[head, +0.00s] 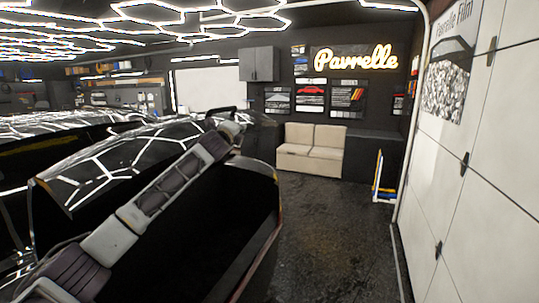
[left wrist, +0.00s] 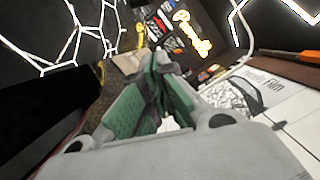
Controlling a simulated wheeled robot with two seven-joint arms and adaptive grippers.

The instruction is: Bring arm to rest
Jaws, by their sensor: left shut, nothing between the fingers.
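My left arm comes in from the lower left of the head view and reaches up and right across a dark, glossy car (head: 130,155). My left gripper (head: 228,118) is at the arm's far end, small and dark against the car. In the left wrist view its green-padded fingers (left wrist: 155,95) come together with nothing held between them. My right gripper is not in view.
A dark car panel, seemingly an open door (head: 230,225), stands below my left arm. A beige sofa (head: 312,147) is at the back wall. White wall panels (head: 460,190) line the right. The dark floor (head: 330,230) between is clear.

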